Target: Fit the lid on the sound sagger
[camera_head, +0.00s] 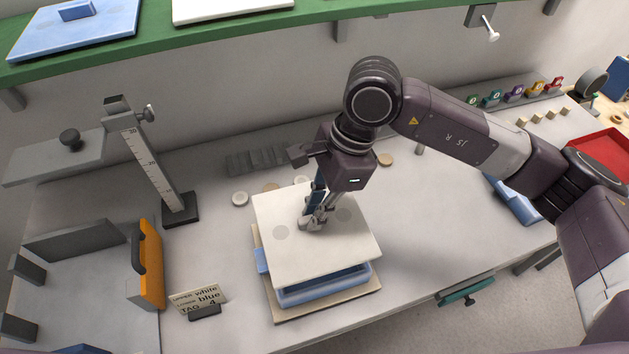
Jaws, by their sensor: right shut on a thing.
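A white square slab, which looks like the lid (300,262), lies over a light-blue tray-like sagger (325,290) on the bench. The blue walls show below its front edge. A blue tab (262,260) sticks out at the left. I cannot tell whether the slab rests on the sagger or hangs just above it. My right gripper (313,225) points down at the middle of the slab and is shut on it, probably at a grip that the fingers hide. My left gripper is not in view.
A beige board (335,309) lies under the sagger. A card (199,299) reads upper white, lower blue, tag 4. A height gauge (155,165) and an orange-edged fixture (150,265) stand left. A green shelf (330,13) runs above; a red tray (605,150) is far right.

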